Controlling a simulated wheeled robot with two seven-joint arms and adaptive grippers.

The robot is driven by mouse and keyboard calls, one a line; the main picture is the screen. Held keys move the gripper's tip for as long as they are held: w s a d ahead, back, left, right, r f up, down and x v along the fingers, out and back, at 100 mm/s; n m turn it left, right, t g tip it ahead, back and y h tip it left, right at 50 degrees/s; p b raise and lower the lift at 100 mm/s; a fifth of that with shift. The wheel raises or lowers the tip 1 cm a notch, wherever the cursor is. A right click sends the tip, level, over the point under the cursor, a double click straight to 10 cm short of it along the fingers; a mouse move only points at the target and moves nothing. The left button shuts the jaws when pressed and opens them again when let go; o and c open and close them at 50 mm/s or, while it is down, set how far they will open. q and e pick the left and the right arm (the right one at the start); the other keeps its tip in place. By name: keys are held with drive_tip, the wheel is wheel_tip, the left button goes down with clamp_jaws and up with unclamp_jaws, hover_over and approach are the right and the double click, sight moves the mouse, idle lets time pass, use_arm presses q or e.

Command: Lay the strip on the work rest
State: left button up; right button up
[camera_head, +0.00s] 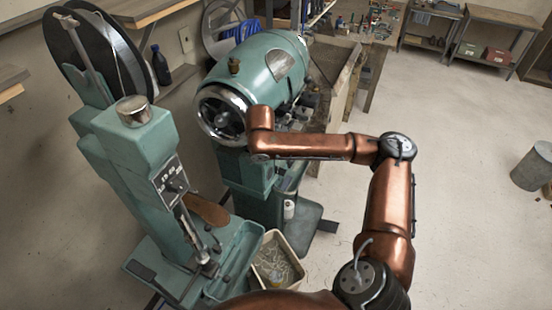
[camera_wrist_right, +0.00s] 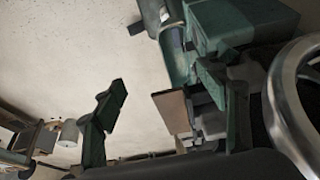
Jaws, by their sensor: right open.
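A flat brown piece (camera_head: 207,210) lies at the lower arm of the green stitching machine (camera_head: 140,150) in the head view. It may be the strip, but I cannot be sure. In the right wrist view a tan flat piece (camera_wrist_right: 172,110) shows beyond my right gripper (camera_wrist_right: 178,90), beside green machine parts; I cannot tell whether it is the strip or part of the machine. The right gripper's dark green fingers are wide apart with nothing visibly held. In the head view my right arm reaches to the second machine and its fingers are hidden. I cannot pick out the work rest. My left gripper is out of view.
A second green machine (camera_head: 270,65) with a round handwheel (camera_head: 222,112) stands behind. A pale bin (camera_head: 268,243) with tangled scraps sits on the floor. A grey drum (camera_head: 533,166) stands at right. A black bottle (camera_head: 161,66) stands by the wall. The floor at right is mostly clear.

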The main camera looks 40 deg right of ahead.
drive_tip(key=v, duration=1.2)
idle(0.3)
